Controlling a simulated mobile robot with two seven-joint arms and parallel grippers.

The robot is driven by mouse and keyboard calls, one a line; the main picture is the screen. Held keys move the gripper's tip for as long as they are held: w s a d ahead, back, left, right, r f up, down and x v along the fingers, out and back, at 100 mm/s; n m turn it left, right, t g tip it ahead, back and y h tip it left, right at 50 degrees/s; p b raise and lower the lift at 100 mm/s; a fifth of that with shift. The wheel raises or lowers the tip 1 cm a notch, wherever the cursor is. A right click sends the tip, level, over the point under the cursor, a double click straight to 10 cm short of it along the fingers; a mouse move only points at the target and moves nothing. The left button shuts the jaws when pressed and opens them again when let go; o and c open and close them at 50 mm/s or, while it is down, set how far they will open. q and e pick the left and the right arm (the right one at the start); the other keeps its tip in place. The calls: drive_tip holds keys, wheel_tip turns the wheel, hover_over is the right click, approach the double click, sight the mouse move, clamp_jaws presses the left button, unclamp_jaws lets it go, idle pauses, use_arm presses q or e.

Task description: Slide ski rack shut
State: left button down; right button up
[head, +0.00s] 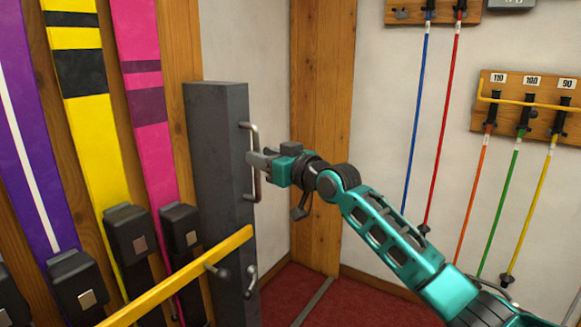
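The ski rack stands at the left and holds a purple ski (25,130), a yellow ski (88,110) and a pink ski (145,100). A tall dark grey upright panel (215,170) stands at the right of the skis, with a vertical metal handle (256,190) on its right side. My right gripper (258,161) is at the middle of this handle, its fingers overlapping the bar. I cannot tell whether the fingers are closed on it. My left gripper is not in view.
A yellow rail (180,277) crosses low in front of the skis. A small lower handle (251,282) sits on the panel. A floor track (313,300) runs over red carpet. Ski poles hang from a wooden wall board (510,115) at the right.

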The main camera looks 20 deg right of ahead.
drive_tip(key=v, duration=0.9)
drive_tip(key=shift+s, duration=0.2)
drive_tip(key=shift+f, duration=0.15)
drive_tip(key=s+a+f+m+g+h, duration=0.1)
drive_tip(key=s+a+f+h, duration=0.15)
drive_tip(key=f, duration=1.15)
drive_tip(key=s+f+m+g+h, duration=0.1)
drive_tip(key=s+f+g+h, duration=0.2)
drive_tip(key=s+f, duration=2.3)
drive_tip(key=shift+s+f+m+g+h, duration=0.35)
drive_tip(key=shift+f+m+g, duration=0.1)
drive_tip(key=shift+g, duration=0.15)
